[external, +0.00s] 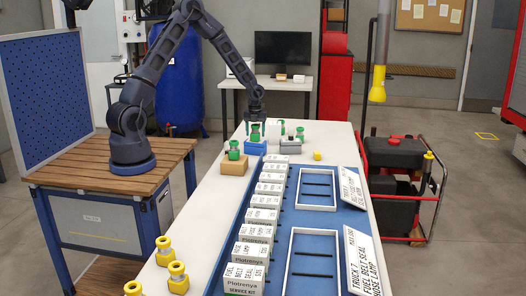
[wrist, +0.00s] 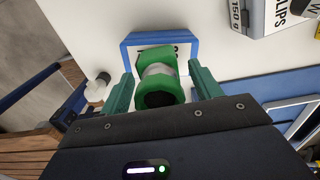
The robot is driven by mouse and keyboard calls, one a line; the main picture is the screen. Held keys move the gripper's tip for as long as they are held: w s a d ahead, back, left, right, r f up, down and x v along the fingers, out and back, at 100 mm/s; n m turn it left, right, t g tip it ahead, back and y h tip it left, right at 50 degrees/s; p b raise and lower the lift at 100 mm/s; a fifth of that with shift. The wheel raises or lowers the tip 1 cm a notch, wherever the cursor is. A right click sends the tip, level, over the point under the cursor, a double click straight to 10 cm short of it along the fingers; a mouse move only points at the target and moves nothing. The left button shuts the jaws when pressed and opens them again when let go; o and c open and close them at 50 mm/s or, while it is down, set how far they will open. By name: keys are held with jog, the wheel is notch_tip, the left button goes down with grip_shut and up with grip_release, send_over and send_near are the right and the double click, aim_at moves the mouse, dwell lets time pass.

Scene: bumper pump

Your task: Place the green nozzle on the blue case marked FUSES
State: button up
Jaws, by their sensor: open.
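A green nozzle (wrist: 158,76) with a pale middle band stands between the two green fingers of my gripper (wrist: 161,70) in the wrist view. The fingers are open, with a narrow gap visible on each side of it. Beyond and below it is a blue case (wrist: 133,41) with a white label, whose lettering is mostly hidden by the nozzle. In the external view the nozzle (external: 255,133) appears to sit on top of the blue case (external: 252,149), with my gripper (external: 255,123) around it from above. The contact underneath is hidden.
A grey case (wrist: 258,18) marked CLIPS is at the right. Another green nozzle (external: 234,150) stands on a wooden block (external: 235,166) close to the blue case. White labelled boxes (external: 262,216) line the table, and yellow fittings (external: 178,278) stand at the near left.

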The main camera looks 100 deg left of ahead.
notch_tip(320, 180, up, 11)
jog(key=shift+f, duration=0.15)
jog(key=s+d+r+n+t+y, duration=0.1)
jog(key=d+r+n, duration=0.3)
jog(key=d+r, duration=0.7)
jog(key=s+d+r+n+y, duration=0.1)
jog(key=d+r+n, duration=0.3)
jog(key=d+r, duration=0.75)
jog(key=s+d+r+n+t+h, duration=0.2)
jog(key=s+d+n, duration=0.8)
jog(key=s+d, duration=0.9)
jog(key=d+t, duration=0.1)
jog(key=d, duration=0.3)
jog(key=shift+r+t, duration=0.3)
jog(key=shift+o, duration=0.5)
